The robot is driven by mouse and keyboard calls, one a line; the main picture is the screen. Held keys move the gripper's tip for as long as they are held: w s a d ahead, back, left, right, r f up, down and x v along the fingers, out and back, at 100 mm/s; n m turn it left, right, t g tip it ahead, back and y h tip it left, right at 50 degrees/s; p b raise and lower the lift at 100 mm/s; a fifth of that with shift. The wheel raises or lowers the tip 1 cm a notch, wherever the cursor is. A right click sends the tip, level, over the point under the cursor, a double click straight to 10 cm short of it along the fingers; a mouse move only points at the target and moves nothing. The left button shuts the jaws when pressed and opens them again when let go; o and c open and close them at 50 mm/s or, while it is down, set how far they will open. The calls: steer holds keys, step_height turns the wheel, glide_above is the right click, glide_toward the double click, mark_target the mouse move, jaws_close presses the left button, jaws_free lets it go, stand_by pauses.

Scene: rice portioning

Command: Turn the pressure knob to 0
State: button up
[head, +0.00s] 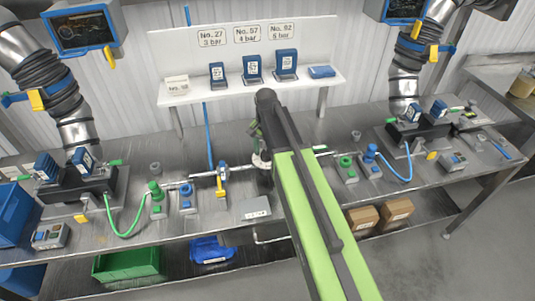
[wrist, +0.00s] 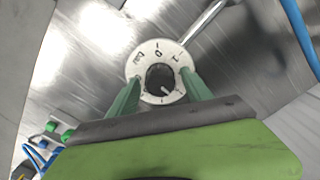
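The pressure knob (wrist: 157,77) is a black round knob on a white dial (wrist: 158,50). In the wrist view, a 0 is readable near the dial's top, with other marks around the rim. A small light mark on the knob is toward the lower right, away from the 0. In the head view, my arm covers the knob and most of the dial (head: 259,161), and the fingertips are hard to make out.
A metal pipe (wrist: 205,20) runs from the dial. On the steel bench (head: 130,233), a yellow-handled valve (head: 221,182) and a blue-topped fitting (head: 186,198) stand left of my arm. A white shelf (head: 200,92) with blue-framed cards stands behind. A blue hose (head: 208,135) hangs nearby.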

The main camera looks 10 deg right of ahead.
jaws_close()
steer(key=shift+d, duration=0.15)
